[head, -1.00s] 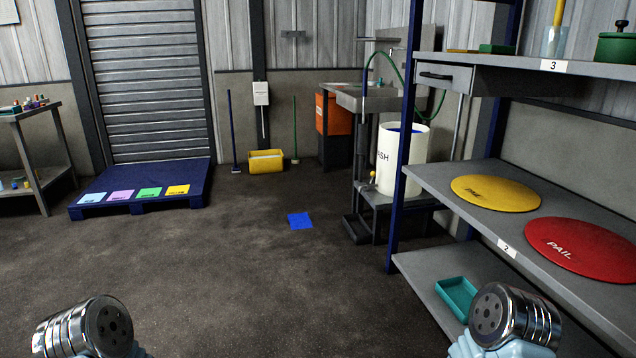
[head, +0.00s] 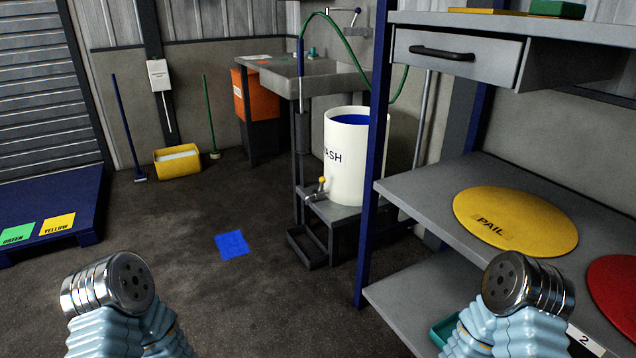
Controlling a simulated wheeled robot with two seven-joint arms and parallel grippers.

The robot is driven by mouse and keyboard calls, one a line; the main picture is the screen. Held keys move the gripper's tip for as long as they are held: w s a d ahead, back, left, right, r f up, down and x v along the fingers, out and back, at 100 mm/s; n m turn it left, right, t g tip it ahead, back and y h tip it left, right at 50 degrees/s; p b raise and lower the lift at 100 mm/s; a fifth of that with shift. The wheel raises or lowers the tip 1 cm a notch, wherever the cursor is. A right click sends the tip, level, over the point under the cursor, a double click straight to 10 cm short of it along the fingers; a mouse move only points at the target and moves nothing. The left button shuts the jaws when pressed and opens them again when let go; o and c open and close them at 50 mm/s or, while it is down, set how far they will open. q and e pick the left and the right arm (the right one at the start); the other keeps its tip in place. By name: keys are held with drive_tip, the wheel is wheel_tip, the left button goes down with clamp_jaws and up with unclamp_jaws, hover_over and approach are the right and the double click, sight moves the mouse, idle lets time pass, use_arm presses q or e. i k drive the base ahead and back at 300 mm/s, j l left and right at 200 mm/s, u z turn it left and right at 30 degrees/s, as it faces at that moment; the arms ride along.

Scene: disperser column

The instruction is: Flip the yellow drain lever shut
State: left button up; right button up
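The yellow drain lever (head: 322,181) is small and sits on a metal tap low on the front of the white wash barrel (head: 345,165). The barrel holds blue liquid and stands on a low grey stand (head: 336,211) beneath and beside the sink. The lever's knob appears to point up; its exact angle is too small to tell. Parts of my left arm show at the lower left and of my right arm at the lower right, both well short of the barrel. Neither gripper's fingers show in the head view.
A grey shelf (head: 420,183) with a blue post (head: 371,150) stands right of the barrel, carrying a yellow PAIL disc (head: 515,222). A black tray (head: 306,246) sits below the tap. A blue floor square (head: 232,244) lies left of it. A yellow bucket (head: 177,162) stands farther back. The floor ahead is clear.

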sight(322, 180)
drive_tip(key=i+j+z, duration=0.2)
drive_tip(key=z, duration=0.2)
drive_tip(key=i+j+z, duration=0.5)
drive_tip(key=z, duration=0.3)
drive_tip(key=i+j, duration=0.15)
drive_tip(key=j, duration=0.25)
drive_tip(key=i+j, duration=0.15)
drive_tip(key=j, duration=0.25)
drive_tip(key=i+j+z, duration=0.1)
drive_tip(key=j, duration=0.25)
drive_tip(key=i+j, duration=0.15)
drive_tip(key=j, duration=0.25)
drive_tip(key=i+j+z, duration=0.1)
drive_tip(key=j, duration=0.3)
